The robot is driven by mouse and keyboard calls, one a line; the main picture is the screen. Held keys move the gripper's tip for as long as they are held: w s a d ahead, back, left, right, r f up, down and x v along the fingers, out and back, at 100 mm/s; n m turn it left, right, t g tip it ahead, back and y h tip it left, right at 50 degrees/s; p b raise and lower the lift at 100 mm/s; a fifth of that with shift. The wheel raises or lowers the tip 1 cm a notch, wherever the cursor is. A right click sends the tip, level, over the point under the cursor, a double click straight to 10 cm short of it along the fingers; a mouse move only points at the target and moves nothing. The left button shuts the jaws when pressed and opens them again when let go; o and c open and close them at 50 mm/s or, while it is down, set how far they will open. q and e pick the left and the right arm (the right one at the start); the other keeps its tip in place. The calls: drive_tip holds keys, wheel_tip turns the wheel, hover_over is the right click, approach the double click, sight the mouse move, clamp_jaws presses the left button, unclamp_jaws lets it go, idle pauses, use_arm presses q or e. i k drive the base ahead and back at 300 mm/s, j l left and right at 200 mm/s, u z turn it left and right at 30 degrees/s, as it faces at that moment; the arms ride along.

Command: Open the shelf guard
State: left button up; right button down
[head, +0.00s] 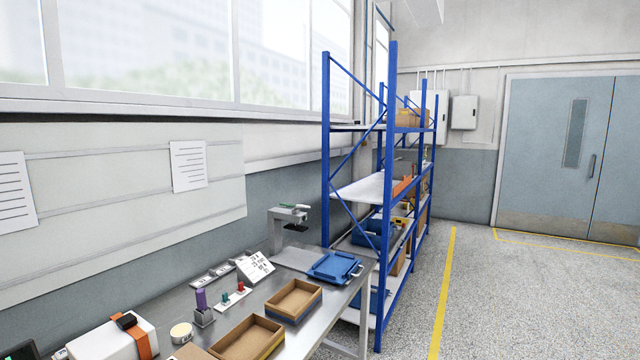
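A blue-framed shelf rack (326,160) stands beyond the bench, seen from its end at an angle. Its near end has diagonal blue braces, and its pale shelf boards (365,187) hold bins and boxes. I cannot make out a separate guard on the rack; its front faces right and is seen very obliquely. Neither of my grippers shows in the head view.
A metal workbench (331,304) along the left wall carries a blue tray (335,266), cardboard bins (294,300), a grey stand (276,232) and a white box with an orange strap (112,338). Speckled floor with a yellow line (442,290) lies clear right of the rack, before grey double doors (545,150).

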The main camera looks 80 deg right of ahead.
sight(397, 189)
drive_tip(key=z, duration=3.15)
drive_tip(key=i+l+z, duration=0.35)
drive_tip(key=i, duration=0.4)
drive_tip(key=i+z, duration=0.4)
drive_tip(key=i, duration=3.1)
drive_tip(key=i+l+u, duration=0.1)
drive_tip(key=i+u, duration=0.2)
drive_tip(key=i, duration=0.15)
drive_tip(key=i+l+u, duration=0.3)
drive_tip(key=i, duration=0.2)
drive_tip(key=i+l+u, duration=0.3)
drive_tip(key=i, duration=0.15)
drive_tip(key=j, duration=0.1)
